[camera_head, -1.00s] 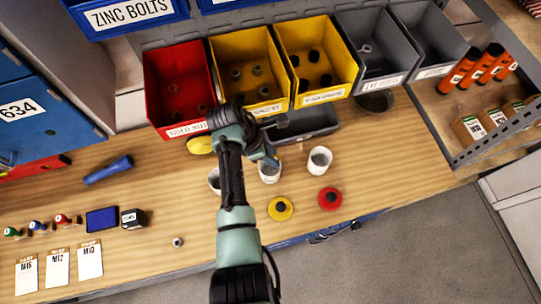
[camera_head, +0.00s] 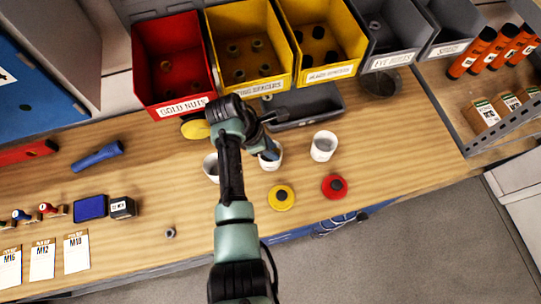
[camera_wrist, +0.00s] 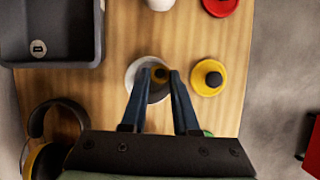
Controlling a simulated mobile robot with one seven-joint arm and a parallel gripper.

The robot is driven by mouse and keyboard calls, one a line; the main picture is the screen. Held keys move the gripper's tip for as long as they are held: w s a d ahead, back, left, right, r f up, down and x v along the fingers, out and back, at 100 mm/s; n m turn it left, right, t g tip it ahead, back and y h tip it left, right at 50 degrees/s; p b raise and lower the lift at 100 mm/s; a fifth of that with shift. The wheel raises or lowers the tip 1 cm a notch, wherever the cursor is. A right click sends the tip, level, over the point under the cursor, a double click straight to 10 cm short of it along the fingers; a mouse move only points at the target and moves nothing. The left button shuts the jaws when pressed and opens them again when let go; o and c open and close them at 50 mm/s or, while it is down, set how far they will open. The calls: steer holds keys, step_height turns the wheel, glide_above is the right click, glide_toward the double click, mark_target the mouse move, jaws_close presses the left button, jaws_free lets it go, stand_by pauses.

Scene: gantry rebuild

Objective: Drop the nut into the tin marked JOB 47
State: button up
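My gripper (camera_wrist: 161,73) points down over the middle white tin (camera_wrist: 134,72), its two blue fingers close together. A small brownish-gold nut (camera_wrist: 160,74) shows between the fingertips, which appear closed on it. In the head view my gripper (camera_head: 268,151) partly covers the middle tin (camera_head: 272,162). A right tin (camera_head: 323,146) stands open beside it; a left tin (camera_head: 211,168) is partly behind my arm. No JOB 47 marking is readable on any tin. How high the nut is above the rim is hard to tell.
A yellow lid (camera_head: 281,197) and a red lid (camera_head: 334,187) lie in front of the tins. A grey tray (camera_head: 305,105) and bins (camera_head: 172,70) stand behind. Ear defenders (camera_wrist: 45,155) lie beside the tray. Another loose nut (camera_head: 170,232) lies at the front left.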

steer(key=o, duration=0.5)
steer(key=shift+o, duration=0.2)
steer(key=b+v, duration=0.2)
steer(key=v, duration=1.1)
steer(key=shift+d, duration=0.1)
